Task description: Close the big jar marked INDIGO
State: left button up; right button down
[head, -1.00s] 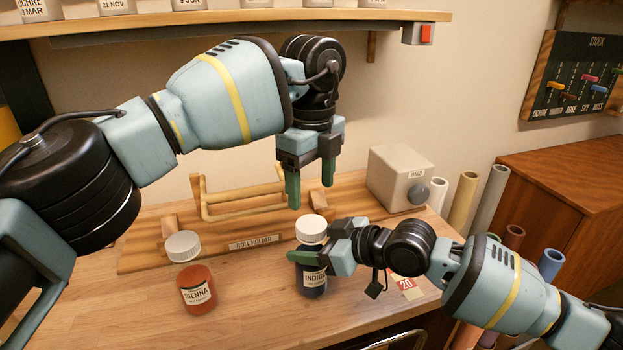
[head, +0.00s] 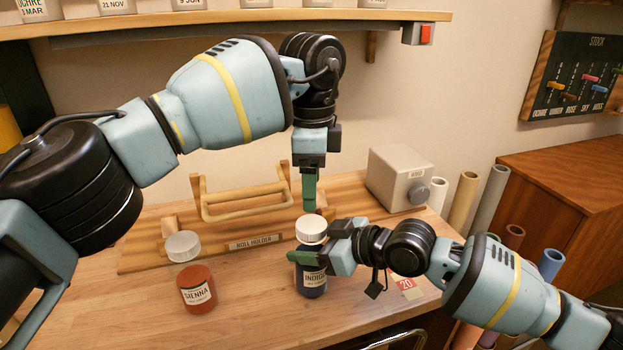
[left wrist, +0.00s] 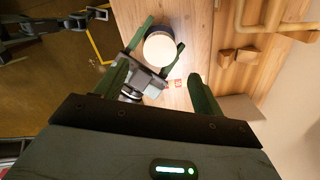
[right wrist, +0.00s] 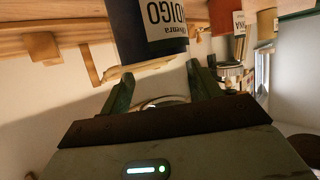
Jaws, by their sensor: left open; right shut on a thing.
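The INDIGO jar (head: 312,281) is dark blue with a pale label and stands upright on the table. A white lid (head: 311,229) sits on its top; I cannot tell how tight it is. My right gripper (head: 322,259) is shut on the jar's upper body from the right, and the jar (right wrist: 150,28) also shows in the right wrist view. My left gripper (head: 309,209) is open, pointing down just above the lid. In the left wrist view the lid (left wrist: 160,48) lies beyond the open left fingers (left wrist: 160,85), apart from them.
A wooden roll holder (head: 255,242) and a grey box (head: 398,178) are behind. A shelf (head: 240,18) runs above my left arm. The table front between the two jars is clear.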

aim_at(311, 224)
pick_arm(q)
jog(key=shift+f, duration=3.95)
jog(key=c, duration=1)
jog(key=m, duration=1.3)
jog(key=o, duration=1.1)
jog(key=shift+c, duration=0.2)
